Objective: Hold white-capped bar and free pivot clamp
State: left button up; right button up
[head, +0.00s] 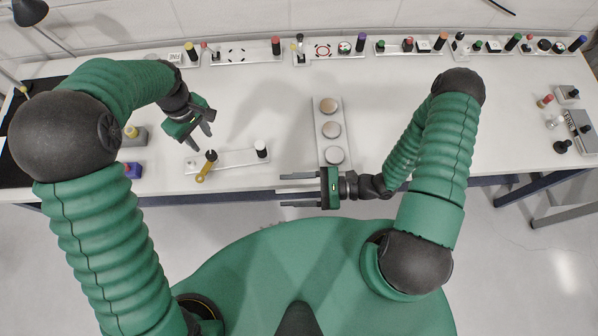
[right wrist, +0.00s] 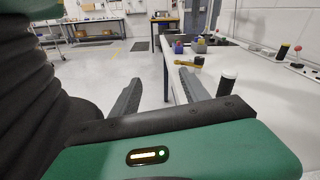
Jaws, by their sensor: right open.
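A black upright bar with a white cap (head: 261,148) stands at the right end of a small white plate (head: 235,158) near the table's front edge. The pivot clamp (head: 206,168), a yellow lever with a black knob, is on the plate's left part. In the right wrist view the bar (right wrist: 228,88) is near, with the yellow clamp (right wrist: 188,62) beyond it. My left gripper (head: 201,137) is open and empty above and behind the clamp. My right gripper (head: 283,190) is open and empty, pointing left, in front of the plate and the table edge.
A blue block (head: 133,170) and a grey block with a yellow knob (head: 139,137) are at left. Several fixtures line the back wall. A grey box (head: 581,130) is at far right.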

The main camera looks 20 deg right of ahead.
jog(key=w+d+f+m+t+h, duration=0.1)
jog(key=w+m+t, duration=0.1)
jog(key=m+t, duration=0.1)
jog(key=w+d+f+m+t+h, duration=0.1)
jog(key=w+f+m+t+h, duration=0.1)
jog(key=m+t, duration=0.1)
jog(key=w+d+f+m+t+h, duration=0.1)
jog(key=d+f+m+t+h, duration=0.1)
jog(key=m+t, duration=0.1)
jog(key=shift+w+f, duration=0.1)
jog(key=shift+w, duration=0.3)
jog(key=shift+w+a+f+m+t+h, duration=0.1)
jog(key=shift+m+t+h, duration=0.2)
jog(key=x, duration=1.6)
jog(key=shift+w+a, duration=0.25)
jog(key=shift+w, duration=0.05)
jog(key=shift+c, duration=0.4)
grip_shut()
jog(key=shift+f, duration=0.1)
